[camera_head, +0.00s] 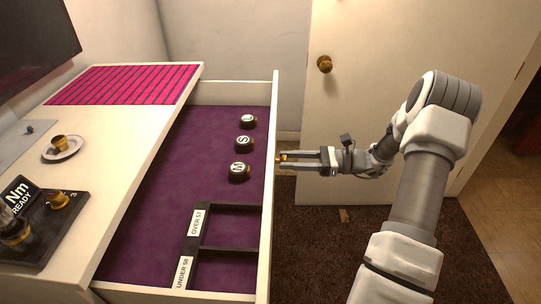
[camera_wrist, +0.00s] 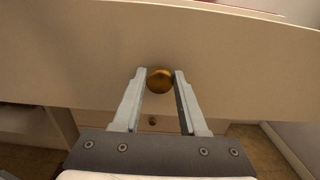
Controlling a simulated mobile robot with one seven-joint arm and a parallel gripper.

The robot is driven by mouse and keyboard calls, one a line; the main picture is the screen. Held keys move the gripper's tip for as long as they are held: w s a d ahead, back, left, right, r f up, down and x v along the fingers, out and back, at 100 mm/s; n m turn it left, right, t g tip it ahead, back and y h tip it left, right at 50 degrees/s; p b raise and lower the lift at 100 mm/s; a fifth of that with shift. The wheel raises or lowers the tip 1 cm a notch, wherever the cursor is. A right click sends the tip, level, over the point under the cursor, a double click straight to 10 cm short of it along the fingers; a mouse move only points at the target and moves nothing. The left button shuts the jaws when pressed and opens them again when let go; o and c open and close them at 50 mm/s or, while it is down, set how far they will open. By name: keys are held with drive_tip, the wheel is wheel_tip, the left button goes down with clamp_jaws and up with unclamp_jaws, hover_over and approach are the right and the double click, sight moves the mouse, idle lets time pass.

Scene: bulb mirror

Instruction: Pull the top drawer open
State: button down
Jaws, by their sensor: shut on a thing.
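The top drawer (camera_head: 274,125) of the white dresser is pulled well out, and its purple-lined inside shows from above. My gripper (camera_head: 283,158) is at the outer face of the drawer front, shut on the drawer's brass knob. In the wrist view the round brass knob (camera_wrist: 160,80) sits between the two fingertips, against the pale drawer front (camera_wrist: 75,60). A second, lower knob (camera_wrist: 153,121) shows below in the wrist view.
On the dresser top (camera_head: 110,145) are a saucer (camera_head: 75,150) and a black device (camera_head: 50,235). A door (camera_head: 390,50) stands behind my arm.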

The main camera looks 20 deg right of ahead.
drive_tip(key=shift+v, duration=1)
drive_tip(key=shift+a+f, duration=0.1)
drive_tip(key=shift+c, duration=2.4)
unclamp_jaws()
drive_tip(key=p+v, duration=0.1)
drive_tip(key=v, duration=1.6)
drive_tip(key=shift+d+p, duration=0.25)
drive_tip(key=shift+p, duration=0.1)
drive_tip(key=shift+s, duration=0.1)
